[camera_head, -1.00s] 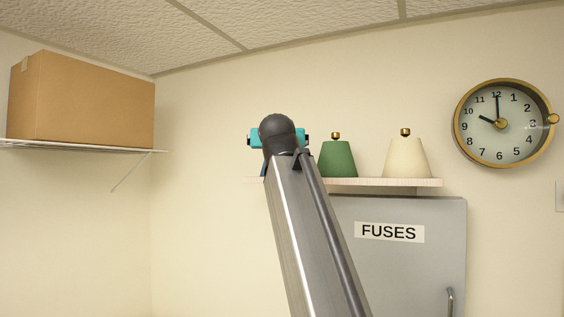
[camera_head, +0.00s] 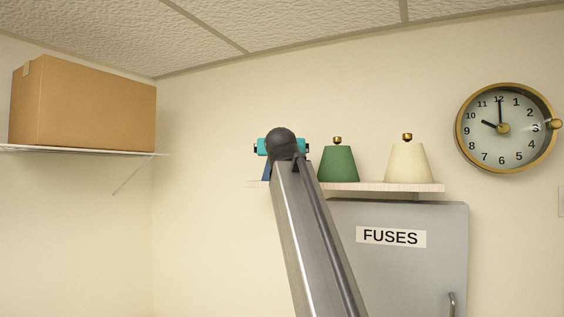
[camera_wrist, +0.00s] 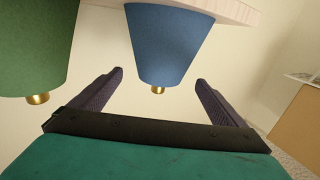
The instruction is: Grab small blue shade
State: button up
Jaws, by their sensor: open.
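The small blue shade (camera_wrist: 166,40) stands out in the wrist view, which looks upside down. Its wide end is against the pale shelf (camera_wrist: 228,8) and its brass knob points down in the picture. My gripper (camera_wrist: 158,77) is open, with one dark finger on each side of the knob end and visible gaps to both. The fingers do not touch the shade. In the head view my arm covers most of the blue shade (camera_head: 266,172); only a sliver shows at the shelf's left end. My fingers are hidden there.
A green shade (camera_head: 338,164) stands beside the blue one, close to one finger in the wrist view. A cream shade (camera_head: 407,163) stands farther right. Below the shelf is a grey fuse cabinet (camera_head: 410,270). A cardboard box (camera_head: 82,105) sits on a left shelf; a clock (camera_head: 503,128) hangs right.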

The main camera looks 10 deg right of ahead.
jog(key=shift+w, duration=0.1)
dwell(0.3)
jog(key=shift+w+d+r+p, duration=0.1)
jog(key=shift+w+r+p, duration=0.05)
jog(key=shift+w+p, duration=0.65)
jog(key=shift+w+d+p, duration=0.15)
jog(key=shift+w+p, duration=0.25)
jog(key=shift+w, duration=0.5)
jog(key=shift+w+d+p, duration=0.15)
jog(key=shift+w+p, duration=0.2)
jog(key=shift+w, duration=0.5)
jog(key=c, duration=0.9)
